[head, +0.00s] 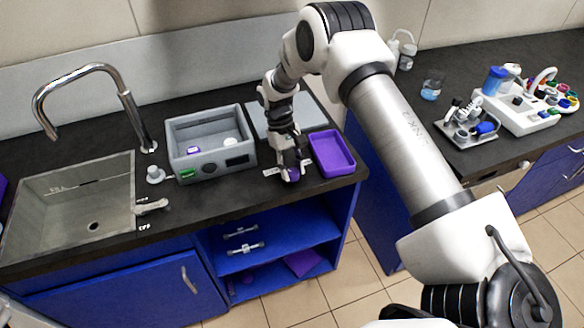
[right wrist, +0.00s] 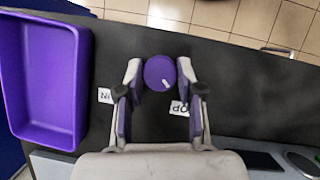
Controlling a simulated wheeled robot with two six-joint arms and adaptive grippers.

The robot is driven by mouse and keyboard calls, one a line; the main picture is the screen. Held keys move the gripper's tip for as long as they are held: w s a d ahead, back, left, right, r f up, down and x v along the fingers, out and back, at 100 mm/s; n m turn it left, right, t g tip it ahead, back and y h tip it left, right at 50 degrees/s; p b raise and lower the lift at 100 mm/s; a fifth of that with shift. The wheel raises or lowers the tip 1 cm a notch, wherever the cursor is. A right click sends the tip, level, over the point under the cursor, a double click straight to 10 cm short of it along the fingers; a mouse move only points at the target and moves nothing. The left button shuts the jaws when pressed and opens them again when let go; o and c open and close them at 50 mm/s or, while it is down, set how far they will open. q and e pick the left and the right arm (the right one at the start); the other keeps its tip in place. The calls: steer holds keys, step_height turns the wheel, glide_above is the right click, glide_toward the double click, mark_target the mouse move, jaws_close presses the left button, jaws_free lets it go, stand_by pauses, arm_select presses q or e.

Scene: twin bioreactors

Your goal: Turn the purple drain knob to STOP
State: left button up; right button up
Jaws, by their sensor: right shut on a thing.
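The purple drain knob (right wrist: 157,70) is round, with a short white mark near its rim that points down and right in the right wrist view. It stands on the dark counter and also shows in the head view (head: 293,175), partly covered. My right gripper (right wrist: 160,74) has one finger on each side of the knob and is shut on it; in the head view it reaches down from above (head: 291,167). A white label ending in "OP" (right wrist: 179,108) lies by one finger, partly hidden. Another partly covered label (right wrist: 105,96) lies by the other. My left gripper is not in view.
A purple tray (right wrist: 84,75) lies close beside the knob. A grey basin box (head: 212,165) and a flat grey plate (head: 312,115) stand near my right gripper. A sink (head: 110,170) with a tap is at the left. The counter's front edge is close to the knob.

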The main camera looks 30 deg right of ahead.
steer(key=shift+s+f, duration=0.1)
steer(key=o, duration=1.2)
steer(key=shift+c, duration=0.2)
steer(key=v, duration=1.2)
steer(key=shift+w, duration=0.2)
steer(key=shift+s, duration=0.1)
